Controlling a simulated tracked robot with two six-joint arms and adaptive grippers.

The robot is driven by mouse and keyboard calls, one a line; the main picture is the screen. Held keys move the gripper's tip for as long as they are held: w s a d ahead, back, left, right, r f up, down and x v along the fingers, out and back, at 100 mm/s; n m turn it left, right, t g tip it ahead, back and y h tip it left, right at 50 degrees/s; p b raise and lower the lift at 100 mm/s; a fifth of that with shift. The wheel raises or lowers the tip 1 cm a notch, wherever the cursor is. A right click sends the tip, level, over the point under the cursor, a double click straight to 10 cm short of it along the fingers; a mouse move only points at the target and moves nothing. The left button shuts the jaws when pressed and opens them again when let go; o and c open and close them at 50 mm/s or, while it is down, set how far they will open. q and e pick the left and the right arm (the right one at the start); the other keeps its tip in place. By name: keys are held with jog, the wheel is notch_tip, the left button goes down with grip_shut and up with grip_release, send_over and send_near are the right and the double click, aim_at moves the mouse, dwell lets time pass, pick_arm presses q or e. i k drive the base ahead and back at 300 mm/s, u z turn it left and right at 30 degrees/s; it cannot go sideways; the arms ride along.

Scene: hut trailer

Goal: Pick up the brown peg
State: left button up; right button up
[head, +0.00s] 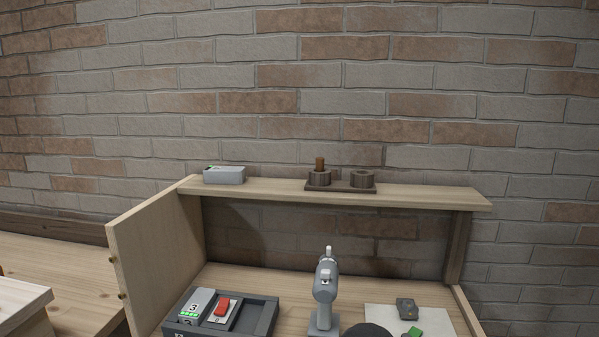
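The brown peg (320,164) stands upright on the top shelf in the head view. Its lower part is hidden inside the left one of two round sockets on a dark brown holder (341,187). The right socket (362,179) shows no peg standing out of it. Neither my left nor my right gripper can be seen in the head view.
The wooden shelf (430,194) also bears a grey box (224,175). Below are a dark tray (262,317) with two devices, a grey drill-like tool (325,290) and a pale sheet (380,316) with small blocks. An open wooden door (150,255) stands left. A brick wall is behind.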

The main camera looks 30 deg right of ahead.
aim_at(319, 161)
jog(key=k, duration=1.3)
jog(key=z, duration=0.35)
jog(key=i, duration=0.95)
jog(key=z, duration=0.05)
